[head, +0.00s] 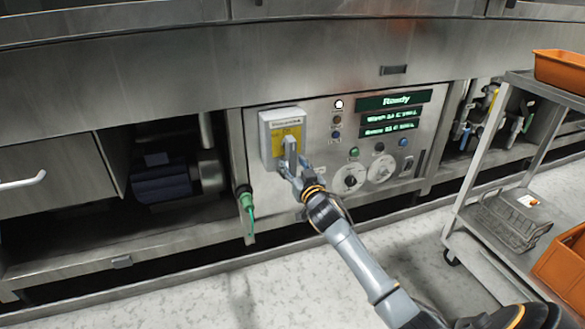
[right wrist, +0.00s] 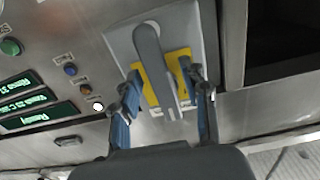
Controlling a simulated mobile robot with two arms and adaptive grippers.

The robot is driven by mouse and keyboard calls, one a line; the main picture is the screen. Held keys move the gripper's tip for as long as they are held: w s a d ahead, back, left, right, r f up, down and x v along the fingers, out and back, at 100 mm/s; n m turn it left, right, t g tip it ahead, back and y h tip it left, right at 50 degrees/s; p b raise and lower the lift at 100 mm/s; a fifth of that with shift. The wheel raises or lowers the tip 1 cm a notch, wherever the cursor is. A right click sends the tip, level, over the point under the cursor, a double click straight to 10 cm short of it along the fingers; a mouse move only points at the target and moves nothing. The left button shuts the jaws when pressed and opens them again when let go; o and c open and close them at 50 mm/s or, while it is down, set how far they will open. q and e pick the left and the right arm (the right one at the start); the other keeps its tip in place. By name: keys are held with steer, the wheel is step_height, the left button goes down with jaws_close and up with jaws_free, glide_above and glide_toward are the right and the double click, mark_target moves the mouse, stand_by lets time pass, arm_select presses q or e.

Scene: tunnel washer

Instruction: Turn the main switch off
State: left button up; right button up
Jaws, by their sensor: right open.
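The main switch is a grey box (head: 267,140) with a yellow plate on the washer's control panel. Its grey lever (head: 290,152) stands upright in the head view. My right gripper (head: 288,172) is at the lever's lower part, its arm coming from the lower right. In the right wrist view the lever (right wrist: 152,62) runs between the two blue fingers of the open gripper (right wrist: 162,82), over the yellow plate. I cannot tell whether either finger touches the lever. My left gripper is not in view.
Right of the switch are a lit display (head: 394,100) reading "Ready", buttons and two round dials (head: 348,179). A green-handled hose nozzle (head: 246,205) hangs below left. A cart (head: 470,215) with orange bins stands at the right. The floor in front is clear.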

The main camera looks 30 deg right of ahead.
steer(key=shift+w+d, duration=0.2)
steer(key=shift+w, duration=0.5)
steer(key=shift+c, duration=0.5)
jaws_close()
